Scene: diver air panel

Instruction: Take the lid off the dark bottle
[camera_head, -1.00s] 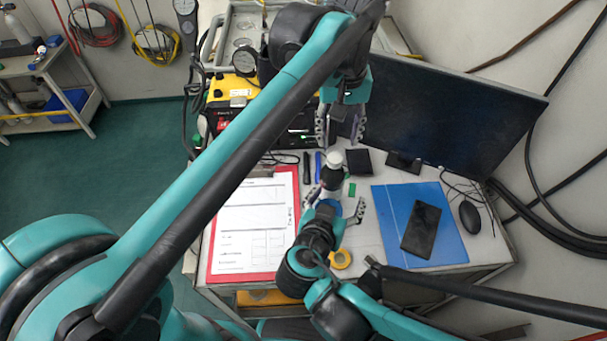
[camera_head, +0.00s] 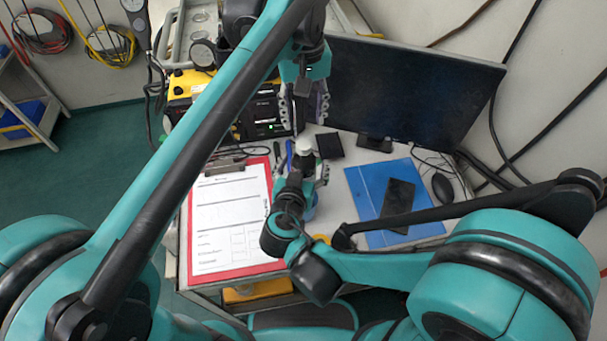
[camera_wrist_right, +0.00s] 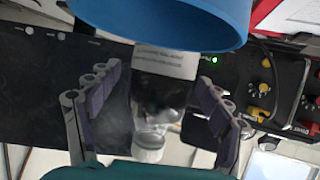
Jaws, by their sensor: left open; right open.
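The dark bottle (camera_head: 305,161) stands on the table with its white lid (camera_head: 304,146) on top. In the right wrist view the dark bottle (camera_wrist_right: 160,98) appears upside down, with a pale label and the lid (camera_wrist_right: 149,143) towards the bottom. My right gripper (camera_head: 303,177) is open; its fingers (camera_wrist_right: 155,108) are on either side of the bottle with gaps showing. My left gripper (camera_head: 304,108) is open and empty, pointing down behind and above the lid in the head view. My right gripper hides the bottle's lower part in the head view.
A blue round container (camera_wrist_right: 165,22) is close to the bottle. A clipboard (camera_head: 232,212) lies left; a blue folder (camera_head: 364,205) with a dark tablet (camera_head: 398,203) lies right. A monitor (camera_head: 410,92) and a yellow-black air panel (camera_head: 262,118) stand behind.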

